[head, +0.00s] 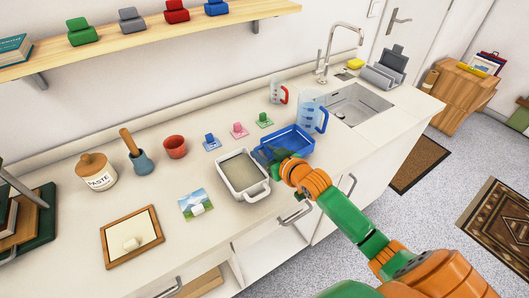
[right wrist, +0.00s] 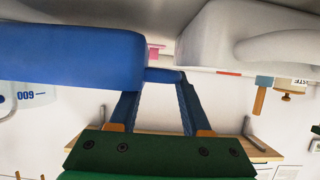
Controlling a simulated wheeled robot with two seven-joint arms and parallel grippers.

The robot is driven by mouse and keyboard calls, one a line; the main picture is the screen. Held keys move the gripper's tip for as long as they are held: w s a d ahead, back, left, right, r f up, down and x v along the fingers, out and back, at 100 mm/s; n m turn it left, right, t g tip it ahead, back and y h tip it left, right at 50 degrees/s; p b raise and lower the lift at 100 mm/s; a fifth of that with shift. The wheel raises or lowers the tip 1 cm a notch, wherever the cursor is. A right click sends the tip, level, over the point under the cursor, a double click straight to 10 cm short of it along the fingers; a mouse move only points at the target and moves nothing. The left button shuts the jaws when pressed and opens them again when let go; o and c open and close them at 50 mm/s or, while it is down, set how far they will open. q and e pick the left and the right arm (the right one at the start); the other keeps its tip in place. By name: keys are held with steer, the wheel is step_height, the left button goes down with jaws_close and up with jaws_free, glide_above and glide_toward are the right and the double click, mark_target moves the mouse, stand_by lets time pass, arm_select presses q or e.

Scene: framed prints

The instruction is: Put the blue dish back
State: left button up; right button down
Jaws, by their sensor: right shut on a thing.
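The blue dish (head: 296,138) is a rectangular dish at the counter's middle, right of the white dish (head: 230,184). My right gripper (head: 270,154) reaches in from the lower right and is shut at the blue dish's left end. In the right wrist view the blue dish (right wrist: 70,58) fills the upper left, and the fingers (right wrist: 158,88) close on its small end handle. I cannot tell whether the dish rests on the counter or is slightly raised. My left gripper is out of view.
The white dish, holding something greyish, stands close to the gripper. Behind are small blue, pink and green clips (head: 238,130) on cards. A measuring jug (head: 311,112) stands behind the blue dish, near the sink (head: 355,103). A paste jar (head: 97,172) and wooden frame (head: 131,237) are left.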

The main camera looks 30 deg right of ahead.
steer(key=shift+s+f+b, duration=0.2)
steer(key=shift+f+b, duration=0.1)
steer(key=shift+f, duration=0.3)
steer(key=c, duration=0.6)
jaws_free()
steer(key=shift+o, duration=1.2)
steer(key=shift+s+f, duration=0.1)
steer(key=shift+s, duration=0.05)
steer(key=shift+s+f, duration=0.1)
steer(key=r+p+v, duration=0.1)
steer(key=v, duration=1)
steer(key=shift+r, duration=0.55)
